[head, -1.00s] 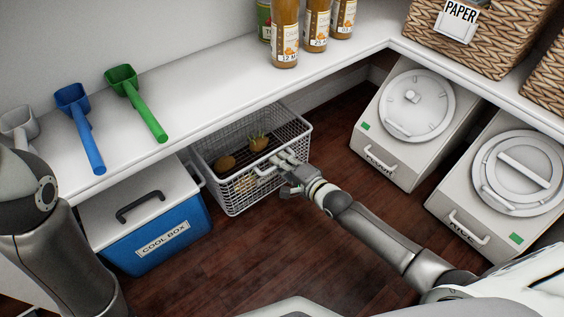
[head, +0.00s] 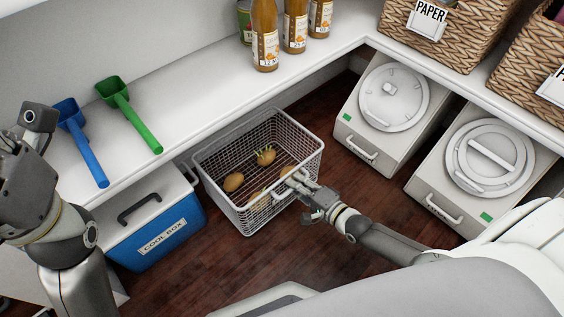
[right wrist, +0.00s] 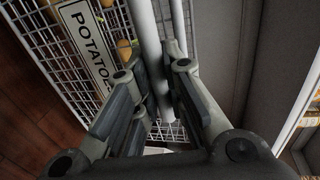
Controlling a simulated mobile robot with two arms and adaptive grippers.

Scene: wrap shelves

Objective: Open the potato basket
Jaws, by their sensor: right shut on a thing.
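The potato basket (head: 222,206) is a white wire basket on the floor, pulled partly out from under the shelf. Its open top shows several potatoes (head: 233,182), one with green sprouts. My right gripper (head: 296,182) is at the basket's front side, shut on its white handle. In the right wrist view the fingers (right wrist: 163,100) close around the white bar (right wrist: 149,45), beside the POTATOES label (right wrist: 86,45). The fingers hide part of the handle. My left arm shows at the left edge; its fingers cannot be made out.
A blue cool box (head: 155,232) stands left of the basket. Two white bins (head: 385,110) (head: 485,170) stand at the right. The shelf (head: 210,90) above holds scoops (head: 128,113), bottles (head: 265,37) and wicker baskets (head: 455,35). Dark floor (head: 235,255) is clear in front.

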